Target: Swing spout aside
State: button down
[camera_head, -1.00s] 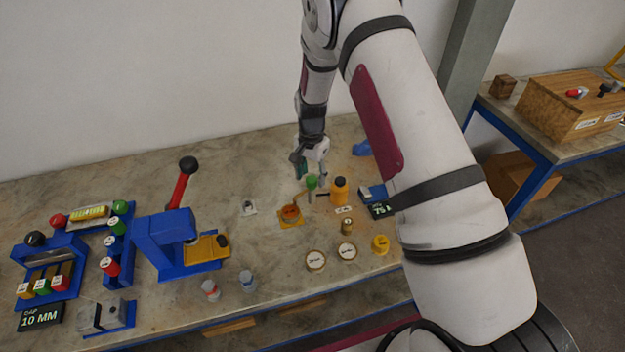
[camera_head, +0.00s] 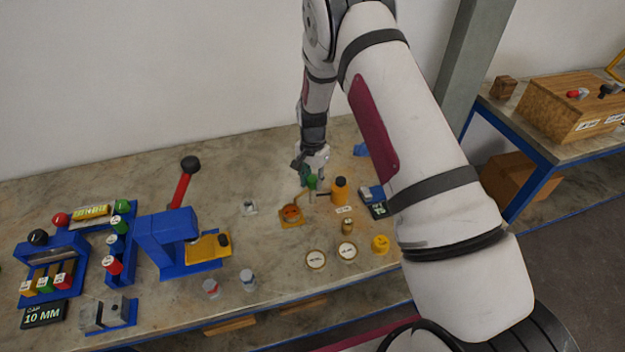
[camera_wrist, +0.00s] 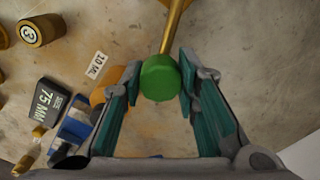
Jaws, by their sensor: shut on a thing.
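A green knob (camera_wrist: 160,78) sits between the two teal finger pads of my gripper (camera_wrist: 158,70) in the wrist view, and my gripper is shut on it. A thin brass tube, the spout (camera_wrist: 173,28), runs from the knob toward the top of the wrist view. In the head view the green knob (camera_head: 312,182) shows just below my gripper (camera_head: 311,174), left of an orange bottle with a dark cap (camera_head: 339,191). An orange-rimmed cup (camera_head: 291,213) stands on a yellow base, left of and nearer than the knob. The fingertips are partly hidden in the head view.
A blue press with a red lever (camera_head: 183,185) stands to the left. The bench behind the cup is mostly clear.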

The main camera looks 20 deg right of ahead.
jog(key=m+b, duration=0.1)
jog(key=m, duration=0.2)
jog(key=shift+w+f+m+b, duration=0.1)
jog(key=shift+m+b, duration=0.2)
jog(key=shift+b, duration=0.05)
jog(key=m+b, duration=0.2)
jog(key=m, duration=0.2)
jog(key=shift+m, duration=0.3)
jog(key=m+b, duration=0.1)
jog(key=m, duration=0.3)
jog(key=shift+m+b, duration=0.7)
jog(key=shift+m, duration=1.4)
jog(key=c, duration=1.2)
grip_release()
